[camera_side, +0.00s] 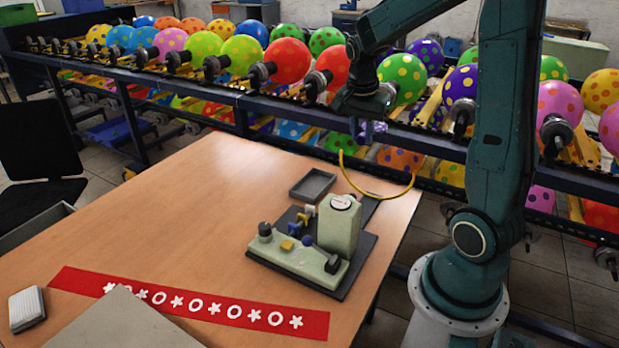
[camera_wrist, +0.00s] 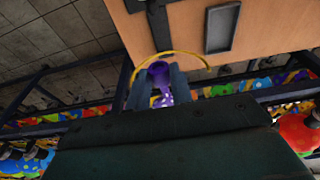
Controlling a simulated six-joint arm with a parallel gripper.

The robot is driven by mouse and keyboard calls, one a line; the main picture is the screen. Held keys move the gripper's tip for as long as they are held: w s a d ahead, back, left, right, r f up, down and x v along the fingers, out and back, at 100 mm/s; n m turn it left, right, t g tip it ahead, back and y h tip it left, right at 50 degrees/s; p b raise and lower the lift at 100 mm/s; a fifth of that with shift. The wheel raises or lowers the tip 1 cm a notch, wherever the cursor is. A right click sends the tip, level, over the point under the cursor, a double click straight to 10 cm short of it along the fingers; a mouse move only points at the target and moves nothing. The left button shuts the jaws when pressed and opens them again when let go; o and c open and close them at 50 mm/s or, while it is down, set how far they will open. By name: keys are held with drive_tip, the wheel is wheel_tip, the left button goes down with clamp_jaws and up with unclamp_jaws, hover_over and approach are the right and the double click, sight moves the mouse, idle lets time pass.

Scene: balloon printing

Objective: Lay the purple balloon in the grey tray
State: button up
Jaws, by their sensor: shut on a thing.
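The purple balloon (camera_wrist: 158,76) is between the two fingers of my gripper (camera_wrist: 158,88) in the wrist view. It looks small and limp, with pale dots on its lower part. In the side view a bit of purple (camera_side: 372,130) shows just under my gripper (camera_side: 364,112), which hangs beyond the table's far edge, in front of the balloon rack. The gripper is shut on the balloon. The grey tray (camera_side: 312,185) lies empty on the table near its far edge, lower and to the left of the gripper. It also shows in the wrist view (camera_wrist: 222,28), ahead and right of the balloon.
A printing machine (camera_side: 338,225) on a dark base stands just in front of the tray. A yellow arc-shaped tube (camera_side: 370,190) rises at the table's far edge, between gripper and table. A red patterned strip (camera_side: 190,303) lies at the front. The table's left half is mostly clear.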

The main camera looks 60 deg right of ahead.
drive_tip(key=shift+r, duration=0.7)
drive_tip(key=shift+r, duration=0.1)
